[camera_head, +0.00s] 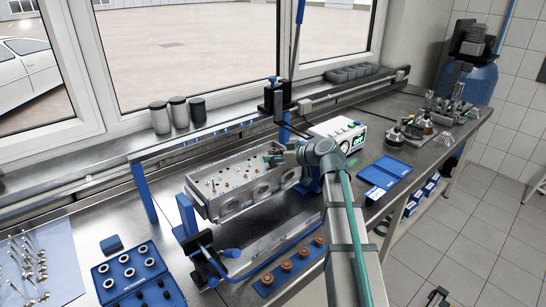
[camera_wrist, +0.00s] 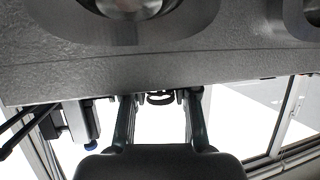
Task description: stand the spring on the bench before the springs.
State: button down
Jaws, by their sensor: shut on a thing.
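My gripper (camera_head: 274,157) is over the right part of the grey metal cylinder head (camera_head: 238,196), low above its top in the head view. In the wrist view my gripper (camera_wrist: 160,99) has its two fingers on either side of a small dark ringed thing, which looks like the spring (camera_wrist: 160,98). It is shut on it. Only a coil or two shows, partly hidden by the head's edge. Several small orange-brown round pieces stand on a blue strip (camera_head: 264,290) at the bench front; I cannot tell whether they are springs.
Small copper and dark pieces sit on the head's top. A blue tray of rings (camera_head: 103,283) is at left, with valves on a pale mat (camera_head: 62,262). Blue clamps (camera_head: 187,215) flank the head. A white box with a green display (camera_head: 338,134) stands behind my arm.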

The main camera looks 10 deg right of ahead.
jog(key=shift+f, duration=0.2)
jog(key=c, duration=0.9)
grip_release()
jog(key=shift+r+p, duration=0.25)
jog(key=shift+p, duration=0.3)
jog(key=b+v, duration=0.4)
jog(key=v, duration=0.5)
jog(key=shift+s+d, duration=0.15)
jog(key=shift+s, duration=0.3)
jog(key=shift+s+d+r, duration=0.1)
jog(key=shift+s+d, duration=0.2)
jog(key=shift+s, duration=0.05)
jog(key=shift+c, duration=1.1)
